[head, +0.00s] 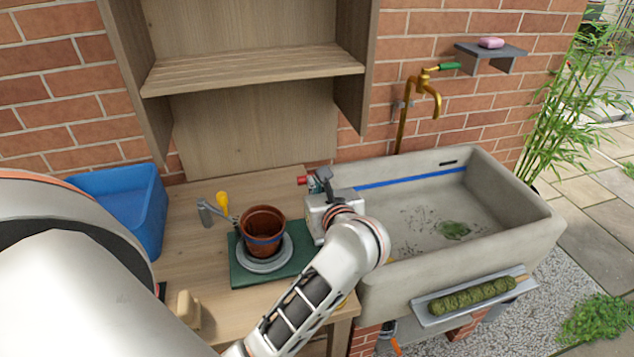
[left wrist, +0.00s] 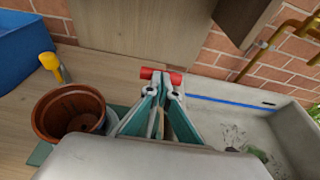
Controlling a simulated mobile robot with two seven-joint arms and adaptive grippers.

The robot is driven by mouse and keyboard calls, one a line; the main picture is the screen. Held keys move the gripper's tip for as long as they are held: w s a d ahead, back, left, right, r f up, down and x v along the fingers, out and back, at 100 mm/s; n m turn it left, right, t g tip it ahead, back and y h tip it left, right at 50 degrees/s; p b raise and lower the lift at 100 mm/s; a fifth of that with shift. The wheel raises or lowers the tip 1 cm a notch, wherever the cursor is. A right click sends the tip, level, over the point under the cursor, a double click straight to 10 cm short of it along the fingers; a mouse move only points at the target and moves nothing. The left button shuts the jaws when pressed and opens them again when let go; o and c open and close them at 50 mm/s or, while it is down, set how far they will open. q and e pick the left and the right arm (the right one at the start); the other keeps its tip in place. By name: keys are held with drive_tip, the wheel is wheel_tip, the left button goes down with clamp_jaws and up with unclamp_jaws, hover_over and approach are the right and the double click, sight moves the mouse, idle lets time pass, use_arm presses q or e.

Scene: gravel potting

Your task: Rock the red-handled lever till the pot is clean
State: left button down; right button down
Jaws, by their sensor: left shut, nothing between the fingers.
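The red-handled lever's handle (head: 302,181) shows at the left side of my left gripper (head: 320,182). In the left wrist view red ends of the handle (left wrist: 176,78) stick out on both sides of my left fingertips (left wrist: 161,84). The fingers are closed together with nothing between them, at or touching the handle; the rest of the lever is hidden. The terracotta pot (head: 263,225) with a blue band stands upright on a grey round plate (head: 264,264) on a green mat (head: 247,278). It also shows in the left wrist view (left wrist: 70,112). My right gripper is out of view.
A blue bin (head: 140,205) is at the left. A stone sink (head: 500,262) with dark debris and a brass tap (head: 410,95) is at the right. A wooden shelf (head: 250,68) stands behind.

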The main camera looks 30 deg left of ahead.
use_arm(q)
drive_tip(key=shift+w+a+r+g+h+p, duration=0.1)
drive_tip(key=shift+w+a+g+h+p, duration=0.2)
drive_tip(key=shift+w+a+p, duration=0.15)
drive_tip(key=shift+w+a+f+b, duration=0.55)
drive_tip(key=shift+a+f+b, duration=0.2)
drive_tip(key=shift+f, duration=0.1)
drive_tip(key=shift+w+a, duration=0.1)
drive_tip(key=shift+w, duration=0.05)
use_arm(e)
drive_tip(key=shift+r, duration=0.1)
use_arm(q)
drive_tip(key=shift+r, duration=0.1)
